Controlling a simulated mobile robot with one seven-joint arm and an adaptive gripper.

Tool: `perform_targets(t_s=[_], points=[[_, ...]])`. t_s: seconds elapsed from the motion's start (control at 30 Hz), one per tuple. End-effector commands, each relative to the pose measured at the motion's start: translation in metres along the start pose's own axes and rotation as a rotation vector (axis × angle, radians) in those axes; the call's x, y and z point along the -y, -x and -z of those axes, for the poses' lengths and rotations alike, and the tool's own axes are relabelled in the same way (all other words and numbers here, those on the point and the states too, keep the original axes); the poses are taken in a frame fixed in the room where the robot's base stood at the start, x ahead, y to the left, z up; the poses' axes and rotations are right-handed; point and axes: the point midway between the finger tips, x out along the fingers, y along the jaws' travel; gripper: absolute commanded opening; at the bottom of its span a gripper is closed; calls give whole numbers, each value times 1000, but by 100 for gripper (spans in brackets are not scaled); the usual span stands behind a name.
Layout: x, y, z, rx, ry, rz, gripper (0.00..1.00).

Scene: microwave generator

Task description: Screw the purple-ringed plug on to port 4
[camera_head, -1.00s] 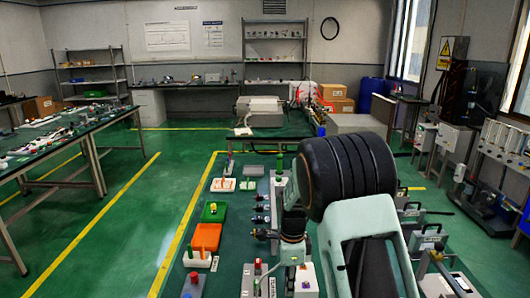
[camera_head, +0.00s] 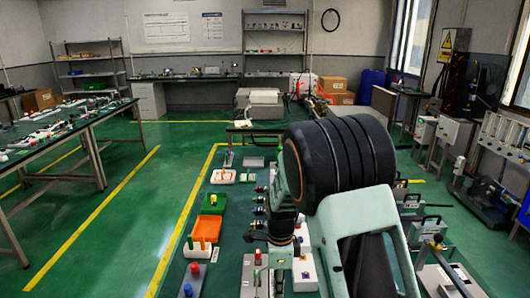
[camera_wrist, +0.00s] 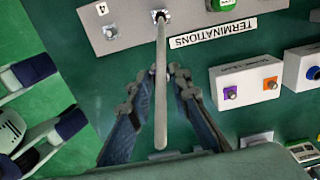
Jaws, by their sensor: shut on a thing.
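In the wrist view, my gripper (camera_wrist: 157,80) has its two jointed fingers on either side of a long grey rod (camera_wrist: 160,110). It is shut on this rod, whose far end reaches a round metal connector on a grey panel (camera_wrist: 125,22). I cannot tell whether the rod's end touches the connector or sits in it. A label with the number 4 (camera_wrist: 102,9) is on the panel, with a small metal port (camera_wrist: 111,32) below it. No purple ring shows on the rod. In the head view my arm hides the fingers.
A "TERMINATIONS" label (camera_wrist: 213,32) lies beside the panel. A white box (camera_wrist: 246,84) with purple and orange ports is to the right.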

Motion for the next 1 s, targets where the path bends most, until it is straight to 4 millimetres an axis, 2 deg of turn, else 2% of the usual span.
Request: perform_targets(t_s=[0.23,0.73,1.0], points=[[-4,0,-3,0,2,-1,0],[-34,-4,-29,0,1,-1,0],[-38,-4,-32,0,0,0,0]])
